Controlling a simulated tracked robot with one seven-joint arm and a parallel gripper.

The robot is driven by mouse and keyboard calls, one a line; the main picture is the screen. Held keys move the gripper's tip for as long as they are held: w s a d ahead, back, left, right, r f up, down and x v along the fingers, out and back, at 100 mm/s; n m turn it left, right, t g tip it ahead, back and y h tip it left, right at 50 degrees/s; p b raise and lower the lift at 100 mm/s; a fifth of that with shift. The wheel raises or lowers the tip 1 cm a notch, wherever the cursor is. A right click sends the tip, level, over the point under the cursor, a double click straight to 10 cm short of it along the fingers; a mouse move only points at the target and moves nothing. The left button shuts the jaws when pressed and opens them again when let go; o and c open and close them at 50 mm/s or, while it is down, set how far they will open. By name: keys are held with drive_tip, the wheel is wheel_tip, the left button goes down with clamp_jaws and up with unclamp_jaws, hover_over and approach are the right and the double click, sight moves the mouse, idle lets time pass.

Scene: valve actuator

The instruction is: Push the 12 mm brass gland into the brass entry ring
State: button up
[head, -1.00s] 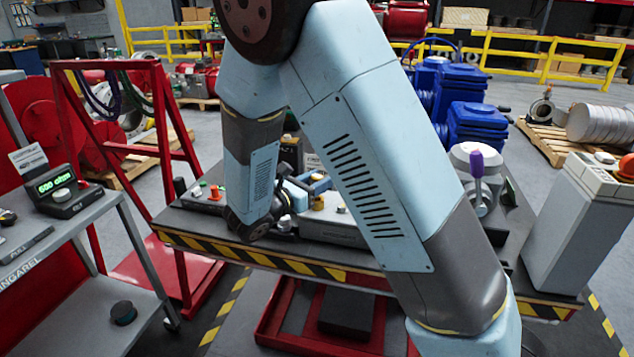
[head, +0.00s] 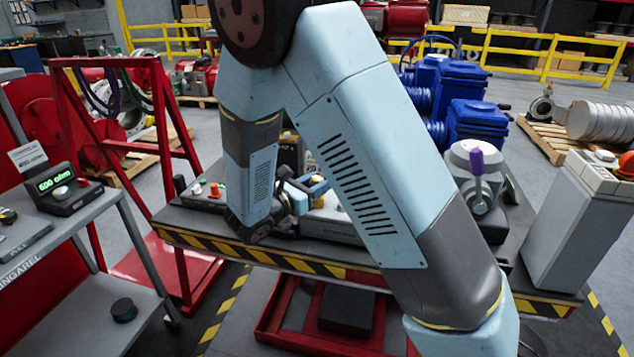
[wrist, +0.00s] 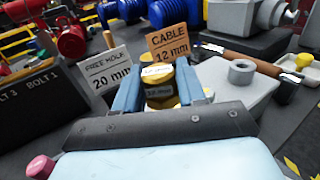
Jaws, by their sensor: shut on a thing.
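In the wrist view the brass gland (wrist: 161,90), yellow with a white label band, sits between the two light-blue fingers of my gripper (wrist: 158,88). The gripper is shut on it. A tan card (wrist: 168,43) reading "CABLE 12 mm" stands just beyond the gland. I cannot make out the brass entry ring; the gland and fingers cover the area ahead. I cannot tell whether the gland touches anything in front.
A white card (wrist: 106,70) reading "FREE HOLE 20 mm" stands left of the fingers. A grey housing (wrist: 232,80) with a round hub is close on their right. A dark panel (wrist: 35,100) marked with bolt labels is farther left. A purple-topped lever (head: 477,165) stands at the bench's right.

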drive_tip(key=shift+f, duration=0.85)
drive_tip(key=o, duration=1.2)
drive_tip(key=shift+c, duration=0.2)
drive_tip(key=v, duration=1.3)
drive_tip(key=shift+s+a, duration=0.2)
drive_tip(key=shift+a, duration=0.05)
drive_tip(key=s+d+r+m+g+y, duration=0.2)
drive_tip(key=d+r+m+g, duration=0.35)
drive_tip(key=d, duration=0.45)
drive_tip(key=s+d+r+m+g+y, duration=0.2)
drive_tip(key=d+r+m+g, duration=0.25)
drive_tip(key=d+m, duration=0.4)
drive_tip(key=s+d+r+m+t+y, duration=0.4)
drive_tip(key=s+d+r+m+y, duration=0.5)
drive_tip(key=s+m, duration=0.3)
drive_tip(key=shift+s+r+y, duration=0.15)
drive_tip(key=shift+s+y, duration=0.25)
